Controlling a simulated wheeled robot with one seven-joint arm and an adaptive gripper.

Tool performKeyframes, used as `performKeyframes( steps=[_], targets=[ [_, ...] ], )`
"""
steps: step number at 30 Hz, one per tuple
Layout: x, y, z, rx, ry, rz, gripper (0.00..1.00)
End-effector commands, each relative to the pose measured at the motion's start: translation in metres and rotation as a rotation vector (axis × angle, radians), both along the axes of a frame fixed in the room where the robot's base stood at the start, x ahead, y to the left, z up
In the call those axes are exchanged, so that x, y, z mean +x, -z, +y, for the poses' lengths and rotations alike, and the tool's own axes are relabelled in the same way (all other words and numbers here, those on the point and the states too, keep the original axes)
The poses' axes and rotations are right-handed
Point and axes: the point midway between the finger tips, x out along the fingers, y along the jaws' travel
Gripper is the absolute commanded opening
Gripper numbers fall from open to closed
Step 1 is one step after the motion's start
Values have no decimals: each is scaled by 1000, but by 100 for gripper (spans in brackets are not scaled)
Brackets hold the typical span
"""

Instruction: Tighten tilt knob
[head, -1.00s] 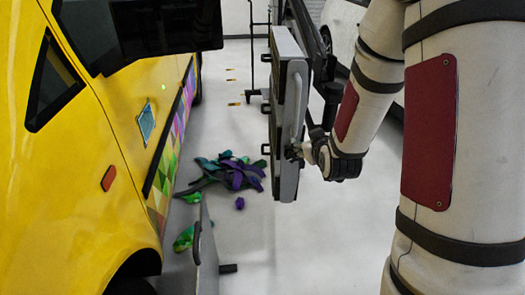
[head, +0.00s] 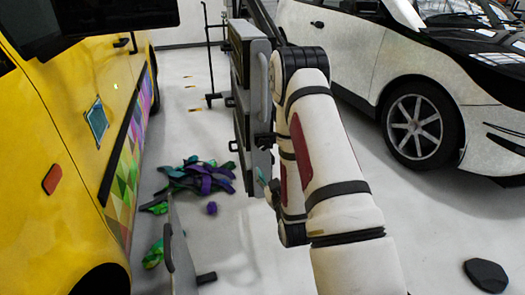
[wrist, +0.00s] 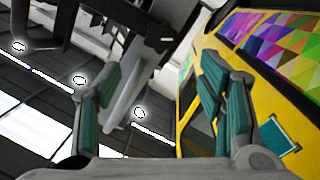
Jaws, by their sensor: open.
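A grey panel-like unit (head: 240,95) with a curved grey side handle (head: 258,85) stands upright in the middle of the head view. A small dark knob-like part (head: 265,140) sticks out from its right side; I cannot tell for sure that it is the tilt knob. My gripper (head: 264,178) is just below that part, beside the panel's lower right edge, mostly hidden by my arm. In the wrist view my gripper's teal-padded fingers (wrist: 165,105) are spread wide with nothing held between them. A dark bracket (wrist: 150,48) and a grey bar (wrist: 128,95) show beyond the fingers.
A yellow car (head: 60,150) with coloured wrap stands at left. Purple and green wrap scraps (head: 198,178) lie on the floor. A low upright grey panel (head: 180,250) stands in front.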

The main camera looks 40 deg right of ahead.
Motion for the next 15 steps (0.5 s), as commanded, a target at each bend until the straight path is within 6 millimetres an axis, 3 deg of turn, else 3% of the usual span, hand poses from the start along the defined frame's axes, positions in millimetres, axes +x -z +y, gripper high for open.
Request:
performKeyframes(
  steps=[15],
  targets=[
    [17, 3, -6, 1, 0, -3, 63]
  ],
)
